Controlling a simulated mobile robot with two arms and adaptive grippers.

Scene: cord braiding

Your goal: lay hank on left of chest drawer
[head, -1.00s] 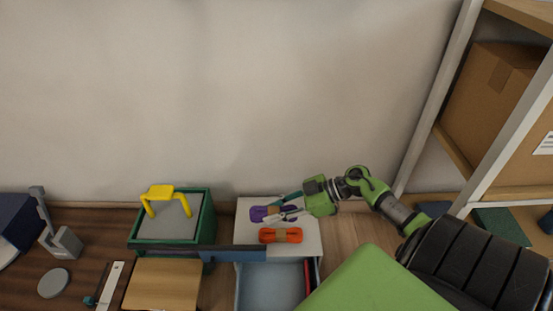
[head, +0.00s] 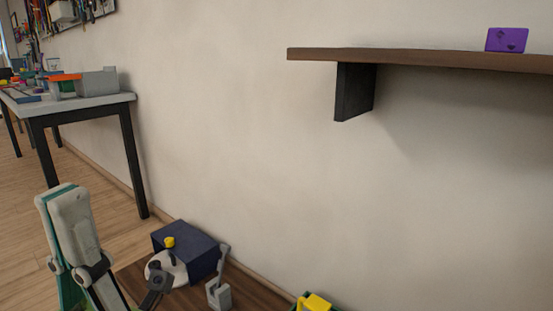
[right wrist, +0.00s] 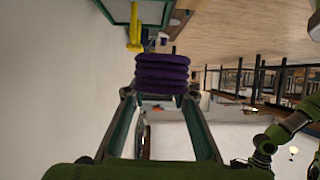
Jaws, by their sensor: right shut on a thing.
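In the right wrist view my right gripper (right wrist: 160,91) is shut on a dark purple hank (right wrist: 162,74). The hank's stacked strands show between the fingertips, held up off any surface. In the head view only my left gripper (head: 78,240) shows, grey and teal, at the lower left. It is cut off by the frame bottom, and its jaw gap is unclear. The chest drawer and my right gripper are outside the head view. I cannot make out the chest in the right wrist view.
A yellow handle (head: 315,303) shows at the bottom edge; a yellow handle (right wrist: 134,28) is also beyond the hank. A dark blue box (head: 190,250) and a grey stand (head: 219,292) are on the brown surface. A wall shelf (head: 430,59) holds a purple block (head: 507,40). A table (head: 75,108) stands left.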

